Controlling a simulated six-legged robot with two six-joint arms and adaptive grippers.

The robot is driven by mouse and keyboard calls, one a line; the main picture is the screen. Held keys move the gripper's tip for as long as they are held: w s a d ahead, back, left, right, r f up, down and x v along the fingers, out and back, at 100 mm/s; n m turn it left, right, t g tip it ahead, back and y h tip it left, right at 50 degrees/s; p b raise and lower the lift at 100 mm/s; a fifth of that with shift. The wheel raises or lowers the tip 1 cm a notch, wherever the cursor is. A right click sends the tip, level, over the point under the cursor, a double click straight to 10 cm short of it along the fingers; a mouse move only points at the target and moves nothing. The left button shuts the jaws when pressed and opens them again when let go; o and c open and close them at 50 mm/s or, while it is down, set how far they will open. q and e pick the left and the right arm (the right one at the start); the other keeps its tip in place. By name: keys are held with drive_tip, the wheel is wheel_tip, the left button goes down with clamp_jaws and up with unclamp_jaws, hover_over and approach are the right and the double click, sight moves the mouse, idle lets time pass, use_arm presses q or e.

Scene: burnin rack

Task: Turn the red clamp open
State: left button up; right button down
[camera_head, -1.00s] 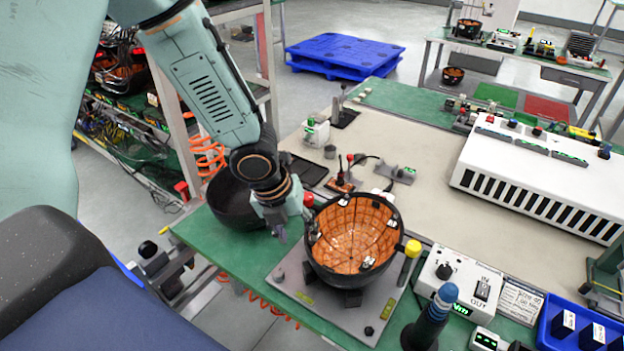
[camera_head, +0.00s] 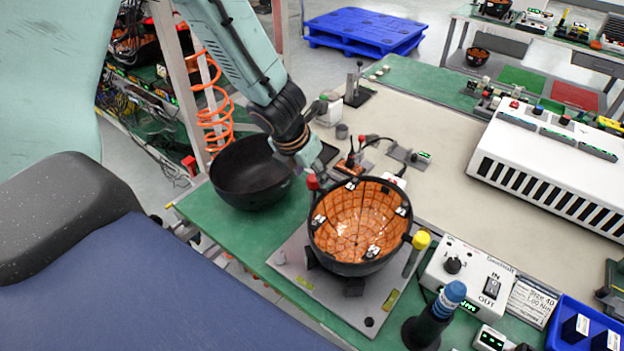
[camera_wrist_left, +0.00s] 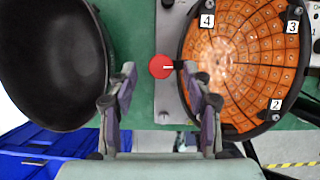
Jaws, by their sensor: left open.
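The red clamp's round red knob (camera_head: 313,182) stands at the left edge of the grey fixture plate (camera_head: 297,258), beside the orange-lined black bowl (camera_head: 358,225). My left gripper (camera_head: 310,167) is open at the knob, above and partly behind it in the head view. In the left wrist view, the red knob (camera_wrist_left: 160,66) lies between the two open fingertips (camera_wrist_left: 156,72), closer to the right one. My right gripper is not in view.
An empty black bowl (camera_head: 250,175) sits just left of the gripper. A yellow-topped clamp (camera_head: 420,240) stands right of the orange-lined bowl, with a white control box (camera_head: 468,277) beyond it. A blue-topped tool (camera_head: 440,305) stands in front. The beige bench top (camera_head: 430,125) behind is partly clear.

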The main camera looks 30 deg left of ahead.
use_arm(q)
drive_tip(key=shift+x, duration=0.95)
drive_tip(key=shift+s+d+r, duration=0.15)
drive_tip(key=shift+d+r, duration=0.05)
drive_tip(key=shift+r, duration=0.05)
drive_tip(key=shift+w+a+f, duration=0.2)
drive_tip(key=shift+w+a, duration=0.05)
drive_tip(key=c, duration=0.5)
drive_tip(key=shift+d+r, duration=0.1)
drive_tip(key=shift+d, duration=0.05)
drive_tip(key=c, duration=0.4)
clamp_jaws()
